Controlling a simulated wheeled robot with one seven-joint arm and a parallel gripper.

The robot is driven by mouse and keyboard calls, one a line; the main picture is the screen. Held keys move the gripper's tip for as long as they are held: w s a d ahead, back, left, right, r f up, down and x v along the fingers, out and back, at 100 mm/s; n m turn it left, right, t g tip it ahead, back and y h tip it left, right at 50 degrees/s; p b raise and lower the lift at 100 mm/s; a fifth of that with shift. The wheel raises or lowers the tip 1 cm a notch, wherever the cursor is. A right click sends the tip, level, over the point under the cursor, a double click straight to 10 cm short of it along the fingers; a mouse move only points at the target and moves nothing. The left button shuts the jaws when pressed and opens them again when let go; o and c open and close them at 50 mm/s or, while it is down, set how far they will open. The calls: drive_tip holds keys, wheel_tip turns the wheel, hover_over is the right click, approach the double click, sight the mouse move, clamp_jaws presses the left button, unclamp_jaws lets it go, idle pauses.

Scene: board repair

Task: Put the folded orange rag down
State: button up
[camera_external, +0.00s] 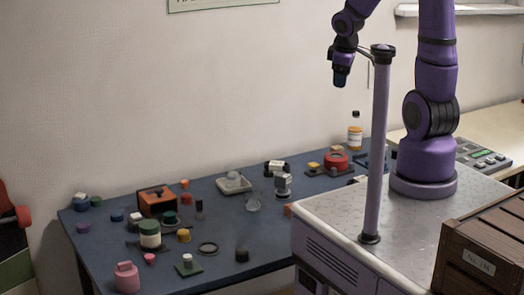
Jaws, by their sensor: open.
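My gripper (341,82) hangs high at the upper right, in front of the bare wall and well above the blue table (225,222). It is small in this view; it is open and nothing shows hanging from it. I cannot make out a folded orange rag for certain. A small orange-pink thing (288,209) lies at the table's right, partly hidden by my base, and is too small to identify. A boxy orange thing (157,201) with a dark top sits at the table's left.
Several small things are spread over the table: a white-and-green jar (150,235), a pink jar (126,277), a dark ring (208,248), a red round thing (336,162) and a bottle (355,131). A wooden crate (484,248) is at the lower right. Bare patches lie between them.

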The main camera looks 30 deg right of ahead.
drive_tip(key=s+r+m+t+y, duration=0.1)
drive_tip(key=s+r+m+t, duration=0.1)
drive_tip(key=s+r+m, duration=0.6)
drive_tip(key=shift+s+d+r, duration=0.35)
drive_tip(key=shift+s+r, duration=3.35)
drive_tip(key=shift+s, duration=0.3)
